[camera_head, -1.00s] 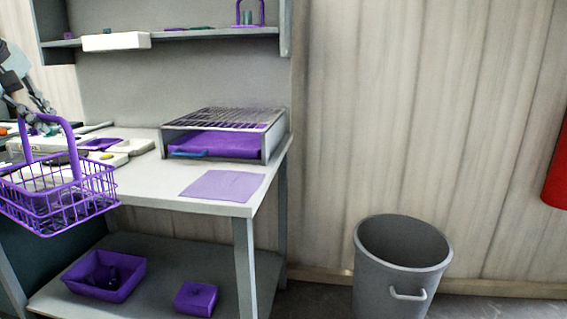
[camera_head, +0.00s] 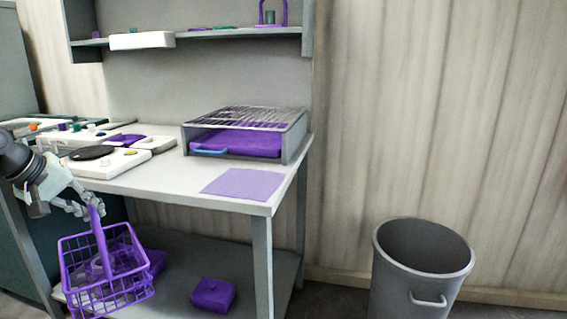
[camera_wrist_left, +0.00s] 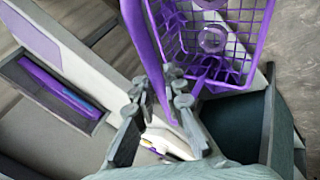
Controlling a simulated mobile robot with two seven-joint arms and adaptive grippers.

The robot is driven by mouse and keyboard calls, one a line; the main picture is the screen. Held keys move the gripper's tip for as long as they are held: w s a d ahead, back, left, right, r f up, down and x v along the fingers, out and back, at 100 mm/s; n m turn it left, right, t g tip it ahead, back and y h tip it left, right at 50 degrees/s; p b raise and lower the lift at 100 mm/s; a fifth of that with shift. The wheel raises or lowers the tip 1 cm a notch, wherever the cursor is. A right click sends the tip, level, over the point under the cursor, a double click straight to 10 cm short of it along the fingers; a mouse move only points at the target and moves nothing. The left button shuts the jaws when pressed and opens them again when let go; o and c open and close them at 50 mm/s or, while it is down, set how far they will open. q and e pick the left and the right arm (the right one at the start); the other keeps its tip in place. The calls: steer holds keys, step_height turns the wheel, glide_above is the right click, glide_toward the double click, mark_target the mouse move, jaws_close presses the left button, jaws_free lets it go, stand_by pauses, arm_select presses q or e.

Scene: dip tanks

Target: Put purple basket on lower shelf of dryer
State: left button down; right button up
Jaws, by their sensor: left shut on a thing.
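The purple basket (camera_head: 104,262) is a wire basket with a tall arched handle. My left gripper (camera_head: 88,206) is shut on the handle, and the basket hangs slightly tilted in front of the table. It also shows in the left wrist view (camera_wrist_left: 250,45), beyond my left gripper (camera_wrist_left: 162,88), with a round pale purple thing seen in or through it. What looks like the dryer (camera_head: 297,145) is a low grey box on the table, with a wire rack on top and a purple lower level with a blue handle. My right gripper is out of view.
The table (camera_head: 180,185) carries a purple mat (camera_head: 244,183) in front of the dryer and a white unit with a dark round plate (camera_head: 92,153). A purple box (camera_head: 213,295) sits on the undershelf. A grey bin (camera_head: 420,275) stands at right.

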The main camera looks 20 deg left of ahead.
mark_target(147, 262)
arm_select(q)
steer(key=d+f+m+h, duration=0.1)
steer(key=d+f, duration=0.2)
steer(key=d, duration=0.1)
steer(key=d+f+m+h, duration=0.1)
steer(key=d+f+m, duration=0.1)
steer(key=d+f, duration=0.2)
steer(key=w+d+f+m+h, duration=0.1)
steer(key=d+f, duration=0.2)
steer(key=d, duration=0.1)
steer(key=shift+d+f+m+g, duration=0.2)
steer(key=shift+m+g, duration=0.1)
steer(key=shift+m, duration=0.1)
steer(key=w+d+f+m+g+h, duration=0.1)
steer(key=d+m+g+h, duration=0.2)
steer(key=d, duration=2.4)
steer(key=m, duration=0.5)
steer(key=shift+d+g+h, duration=0.3)
steer(key=shift+d, duration=0.05)
steer(key=shift+w+a+f, duration=0.1)
steer(key=shift+f, duration=0.05)
